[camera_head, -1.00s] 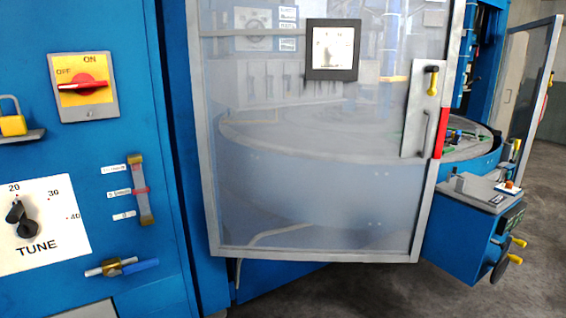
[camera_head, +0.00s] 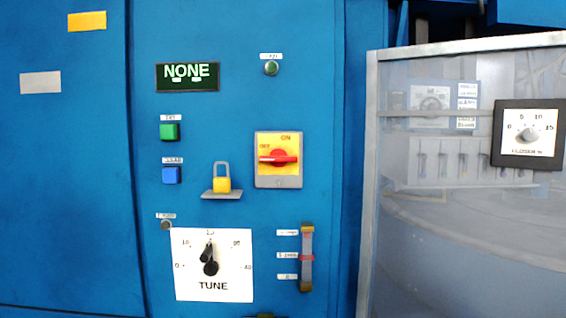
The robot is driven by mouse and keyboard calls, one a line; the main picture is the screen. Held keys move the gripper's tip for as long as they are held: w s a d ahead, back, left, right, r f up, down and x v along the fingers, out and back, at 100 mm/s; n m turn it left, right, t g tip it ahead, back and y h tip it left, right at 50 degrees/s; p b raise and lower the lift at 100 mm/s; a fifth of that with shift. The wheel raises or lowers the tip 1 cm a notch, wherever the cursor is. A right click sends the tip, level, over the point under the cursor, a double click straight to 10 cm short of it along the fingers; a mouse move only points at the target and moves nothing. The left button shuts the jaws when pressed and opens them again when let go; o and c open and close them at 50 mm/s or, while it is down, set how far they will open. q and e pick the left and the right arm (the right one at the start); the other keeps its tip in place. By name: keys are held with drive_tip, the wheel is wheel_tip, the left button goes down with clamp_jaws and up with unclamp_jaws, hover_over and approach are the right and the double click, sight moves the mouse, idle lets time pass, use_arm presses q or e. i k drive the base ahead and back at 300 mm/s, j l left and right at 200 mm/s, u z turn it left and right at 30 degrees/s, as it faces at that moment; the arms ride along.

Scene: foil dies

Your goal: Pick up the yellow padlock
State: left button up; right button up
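The yellow padlock (camera_head: 221,184) has a grey shackle pointing up. It sits upright on a small grey shelf (camera_head: 222,195) on the blue cabinet front, left of the middle of the view.
A red rotary switch on a yellow plate (camera_head: 279,147) is just right of the padlock. A green button (camera_head: 170,131) and blue button (camera_head: 171,175) are to its left. The TUNE dial (camera_head: 213,264) is below. A framed clear door (camera_head: 450,190) stands at the right.

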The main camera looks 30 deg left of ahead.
sight(221, 185)
drive_tip(key=u, duration=1.4)
drive_tip(key=i+z, duration=0.35)
drive_tip(key=i, duration=0.65)
drive_tip(key=k+u, duration=0.1)
drive_tip(key=k, duration=0.9)
drive_tip(key=u, duration=1.25)
drive_tip(key=i+l, duration=0.1)
drive_tip(key=l, duration=0.4)
drive_tip(key=i+l, duration=0.15)
drive_tip(key=l, duration=0.35)
